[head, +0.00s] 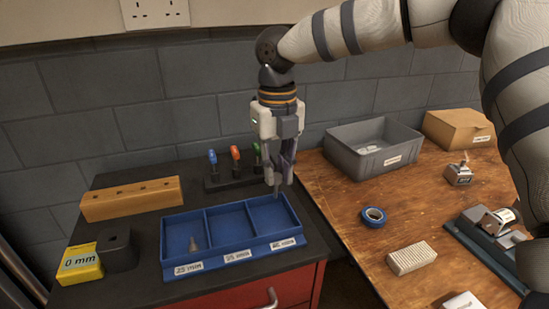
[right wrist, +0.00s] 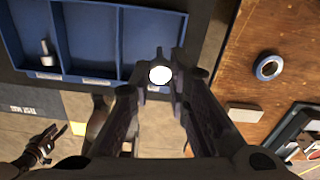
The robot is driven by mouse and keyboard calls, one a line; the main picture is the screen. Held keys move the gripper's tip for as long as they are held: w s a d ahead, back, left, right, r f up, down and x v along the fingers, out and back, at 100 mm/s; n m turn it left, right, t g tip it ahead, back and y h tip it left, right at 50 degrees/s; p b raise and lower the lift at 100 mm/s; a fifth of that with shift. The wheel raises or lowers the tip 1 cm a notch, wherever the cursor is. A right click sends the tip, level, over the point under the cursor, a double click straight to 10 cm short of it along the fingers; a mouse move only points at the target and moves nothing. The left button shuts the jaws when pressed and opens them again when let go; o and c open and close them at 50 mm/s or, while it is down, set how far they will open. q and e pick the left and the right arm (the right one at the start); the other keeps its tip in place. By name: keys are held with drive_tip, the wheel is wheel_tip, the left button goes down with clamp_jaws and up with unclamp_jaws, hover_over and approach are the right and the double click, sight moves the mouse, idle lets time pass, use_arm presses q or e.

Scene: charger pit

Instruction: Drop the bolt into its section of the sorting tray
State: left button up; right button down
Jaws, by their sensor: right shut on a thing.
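The blue sorting tray (head: 222,262) stands on the dark cabinet top and has three sections side by side, each with a small mm label on the front. My right gripper (head: 279,181) points down over the right section, shut on the bolt (head: 277,190), which hangs upright between the fingertips. In the right wrist view the bolt (right wrist: 160,75) shows as a bright round end between the fingers, over the right section. Another bolt (head: 193,243) is in the left section. The middle section looks empty. My left gripper (right wrist: 47,143) shows small at the lower left of the right wrist view.
Behind the tray are a wooden block (head: 130,199) and a rack of coloured-handled tools (head: 234,178). A yellow box (head: 80,265) stands at the left. On the wooden bench are a grey bin (head: 372,150), blue tape (head: 373,216) and a pale block (head: 411,258).

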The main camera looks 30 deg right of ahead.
sight(277, 175)
drive_tip(key=c, duration=1.4)
unclamp_jaws()
drive_tip(key=shift+c, duration=0.2)
wheel_tip(277, 175, up, 12)
